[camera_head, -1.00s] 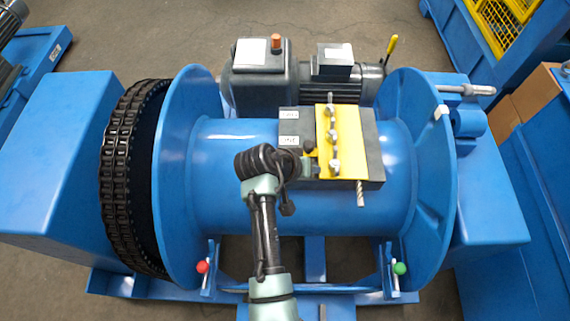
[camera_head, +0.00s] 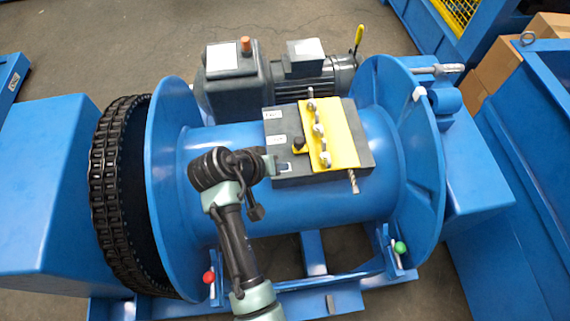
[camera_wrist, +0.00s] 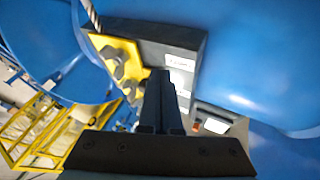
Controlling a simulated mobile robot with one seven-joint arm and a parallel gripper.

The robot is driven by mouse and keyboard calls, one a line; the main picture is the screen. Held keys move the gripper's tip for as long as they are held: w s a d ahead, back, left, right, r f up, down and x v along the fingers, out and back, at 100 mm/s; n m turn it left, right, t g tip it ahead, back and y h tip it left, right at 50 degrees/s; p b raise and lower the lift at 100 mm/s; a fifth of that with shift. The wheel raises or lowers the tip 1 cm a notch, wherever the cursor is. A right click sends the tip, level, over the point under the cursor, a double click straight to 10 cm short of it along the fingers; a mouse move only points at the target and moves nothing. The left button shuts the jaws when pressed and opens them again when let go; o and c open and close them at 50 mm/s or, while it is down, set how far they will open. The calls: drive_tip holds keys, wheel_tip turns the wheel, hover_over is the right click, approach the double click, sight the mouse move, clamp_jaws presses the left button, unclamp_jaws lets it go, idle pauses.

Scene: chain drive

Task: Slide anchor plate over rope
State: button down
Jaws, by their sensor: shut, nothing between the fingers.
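The yellow anchor plate (camera_head: 343,140) lies on a dark block (camera_head: 287,122) on top of the blue drum. A row of several grey clamps or nuts (camera_head: 318,131) runs along it. The twisted rope end (camera_head: 353,183) sticks out past the block's near edge; the rope under the plate is hidden. A black knob (camera_head: 299,146) sits on a yellow tab at the plate's left. My gripper (camera_head: 278,167) is at the block's left side, left of the knob and apart from it. In the wrist view my gripper (camera_wrist: 161,88) is shut and empty, with the plate (camera_wrist: 122,47) beyond it.
The drum (camera_head: 215,150) has a large flange on each side, with a black chain (camera_head: 103,190) at left. A motor (camera_head: 318,75) stands behind. A red knob (camera_head: 209,277) and a green knob (camera_head: 400,247) are on levers in front. A blue box (camera_head: 540,110) is at right.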

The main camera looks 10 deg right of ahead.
drive_tip(key=v, duration=0.5)
drive_tip(key=shift+d, duration=0.2)
drive_tip(key=shift+w+r, duration=0.1)
drive_tip(key=w+a+r+t+y, duration=0.1)
drive_tip(key=w+r+t, duration=0.25)
drive_tip(key=r, duration=0.75)
drive_tip(key=w+a+r+t+y, duration=0.1)
drive_tip(key=w+r+t+y, duration=0.3)
drive_tip(key=r, duration=0.7)
drive_tip(key=w+a+r+t+h, duration=0.15)
drive_tip(key=r+t, duration=0.35)
drive_tip(key=r, duration=0.6)
drive_tip(key=s+d+r+t+y, duration=0.1)
drive_tip(key=s+r+t, duration=0.4)
drive_tip(key=r, duration=0.8)
drive_tip(key=s+d+r+n+t+y, duration=0.1)
drive_tip(key=s+r+t, duration=0.4)
drive_tip(key=s+r, duration=0.5)
wheel_tip(320, 180, up, 4)
drive_tip(key=shift+s+f, duration=0.2)
drive_tip(key=shift+s, duration=0.1)
